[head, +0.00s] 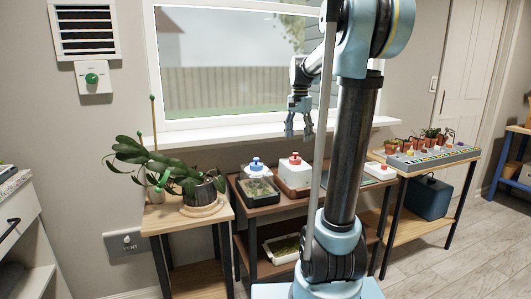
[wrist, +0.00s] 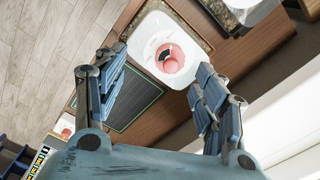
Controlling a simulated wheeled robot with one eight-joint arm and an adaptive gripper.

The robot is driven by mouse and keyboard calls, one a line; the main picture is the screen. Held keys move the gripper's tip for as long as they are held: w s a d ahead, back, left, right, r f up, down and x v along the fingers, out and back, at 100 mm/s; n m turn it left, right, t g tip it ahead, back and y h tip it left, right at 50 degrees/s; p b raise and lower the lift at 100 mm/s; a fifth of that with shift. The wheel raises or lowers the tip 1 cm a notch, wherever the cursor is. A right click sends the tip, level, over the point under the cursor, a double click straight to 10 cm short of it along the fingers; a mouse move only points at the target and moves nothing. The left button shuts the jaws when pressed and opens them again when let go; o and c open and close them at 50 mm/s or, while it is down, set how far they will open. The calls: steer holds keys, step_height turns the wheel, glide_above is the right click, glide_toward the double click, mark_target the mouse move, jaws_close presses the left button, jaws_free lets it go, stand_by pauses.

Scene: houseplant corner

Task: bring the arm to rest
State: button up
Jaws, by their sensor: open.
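My gripper (head: 299,124) hangs in the air in front of the window, above the middle table, pointing down. In the wrist view my gripper (wrist: 160,100) has its two fingers spread wide with nothing between them. Below it is a white box with a red knob (head: 295,159); the box (wrist: 148,33) also shows beyond the fingers in the wrist view. The gripper is well clear of the box. My arm stands upright in the head view and hides part of the middle table.
A potted plant (head: 205,190) with a tall stake stands on the left table. A white box with a blue knob (head: 256,166) and a dark tray (head: 257,191) are on the middle table. Small pots (head: 411,142) and a grey panel (head: 434,158) are at right. The window sill (head: 225,135) runs behind.

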steer(key=s+f+n, duration=0.3)
steer(key=s+f, duration=0.4)
steer(key=s, duration=0.3)
steer(key=s+f+n+t, duration=0.1)
steer(key=s+f+n, duration=0.2)
steer(key=s+f, duration=0.4)
steer(key=s+f+n+t, duration=0.1)
steer(key=s+f+n, duration=0.2)
steer(key=s+f, duration=0.5)
steer(key=s, duration=0.6)
steer(key=shift+s, duration=0.15)
steer(key=shift+w+f, duration=0.2)
steer(key=shift+w, duration=0.2)
